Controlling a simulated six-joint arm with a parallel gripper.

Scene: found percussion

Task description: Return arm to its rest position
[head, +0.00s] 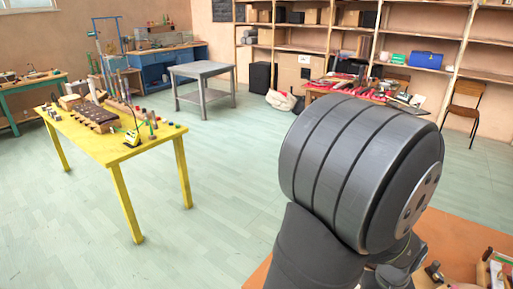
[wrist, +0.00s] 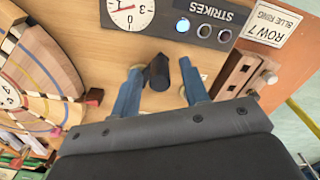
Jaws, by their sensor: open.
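My gripper (wrist: 161,66) shows in the wrist view as two blue fingers, spread apart. A black cylindrical piece (wrist: 160,73) appears between the fingers, with gaps on both sides; I cannot tell how far below them it is. Behind the fingers is a wooden board (wrist: 85,20) with a dial (wrist: 131,12) and a dark panel marked STRIKES (wrist: 205,20). In the head view my large grey arm joint fills the right of centre, and the gripper cannot be made out there.
The wrist view also shows a curved striped wooden piece (wrist: 45,75), a ROW 7 card (wrist: 272,23) and a wooden block with holes (wrist: 248,72). In the head view, an orange worktop (head: 455,240) lies at lower right, and a yellow table (head: 95,147) stands left across open floor.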

